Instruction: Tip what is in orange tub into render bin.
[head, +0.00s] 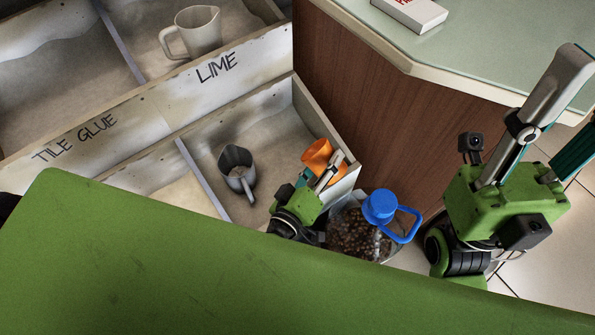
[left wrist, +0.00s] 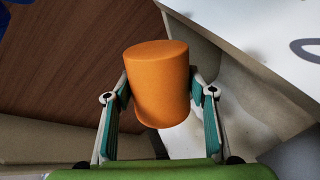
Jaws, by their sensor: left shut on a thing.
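My left gripper (head: 322,172) is shut on the orange tub (head: 317,152), near the right end wall of the front bin compartment. In the left wrist view the orange tub (left wrist: 159,85) sits between both fingers, with a smooth closed orange face towards the top. What is in the tub does not show. No "render" label shows; the front edge is hidden by a green surface. My right gripper (head: 566,105) is at the right, fingers apart and nothing visible between them, partly cut off by the frame edge.
Bins behind are marked TILE GLUE (head: 76,138) and LIME (head: 216,68); a pale jug (head: 196,32) stands in the latter. A clear container (head: 355,232) of brown pieces with a blue lid stands close to my left gripper. A counter (head: 470,50) rises at the right.

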